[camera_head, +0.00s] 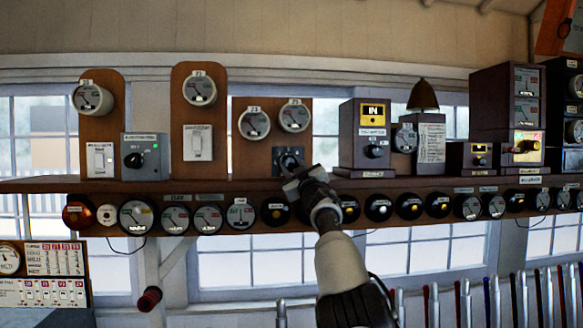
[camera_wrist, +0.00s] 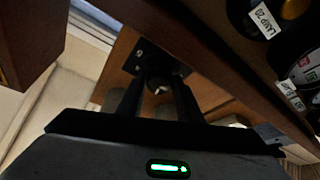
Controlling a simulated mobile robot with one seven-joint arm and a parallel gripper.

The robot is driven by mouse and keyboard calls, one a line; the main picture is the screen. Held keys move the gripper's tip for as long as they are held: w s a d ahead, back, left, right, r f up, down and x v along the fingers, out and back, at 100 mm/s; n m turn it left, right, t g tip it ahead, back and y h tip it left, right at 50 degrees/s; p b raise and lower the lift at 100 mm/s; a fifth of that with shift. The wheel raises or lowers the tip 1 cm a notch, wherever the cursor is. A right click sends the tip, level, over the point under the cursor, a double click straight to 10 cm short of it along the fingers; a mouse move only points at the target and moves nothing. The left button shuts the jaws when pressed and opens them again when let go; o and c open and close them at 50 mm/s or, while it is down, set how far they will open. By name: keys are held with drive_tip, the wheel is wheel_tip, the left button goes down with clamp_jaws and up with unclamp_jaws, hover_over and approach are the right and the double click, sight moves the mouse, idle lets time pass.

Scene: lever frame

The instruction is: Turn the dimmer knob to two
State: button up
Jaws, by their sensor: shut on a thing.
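The dimmer knob (camera_wrist: 157,84) is a small dark knob on a square black plate (camera_wrist: 176,66), mounted on a wooden board. In the head view the plate (camera_head: 279,156) sits below two round dials, just above the shelf. My gripper (camera_head: 291,170) reaches up to it from below. In the wrist view my gripper (camera_wrist: 158,92) has its two dark fingers on either side of the knob, shut on it. The fingers hide much of the knob, and its pointer and scale marks cannot be read.
The wooden shelf edge (camera_head: 400,185) runs just below the plate, with a row of round instruments (camera_head: 240,215) under it. A grey box with another knob (camera_head: 145,158) stands to the left. A brown box marked "IN" (camera_head: 364,135) stands close on the right.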

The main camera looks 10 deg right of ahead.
drive_tip(key=shift+r+n+y, duration=0.1)
drive_tip(key=shift+n+y, duration=0.3)
drive_tip(key=shift+n, duration=0.3)
drive_tip(key=o, duration=1)
drive_tip(key=shift+o, duration=0.2)
drive_tip(key=shift+s, duration=0.1)
drive_tip(key=shift+s+d+f+b, duration=0.2)
drive_tip(key=shift+s+f+b, duration=0.25)
drive_tip(key=shift+b, duration=0.8)
drive_tip(key=r+b+v, duration=0.1)
drive_tip(key=b+v, duration=1.1)
drive_tip(key=v, duration=0.4)
drive_tip(key=shift+s, duration=0.25)
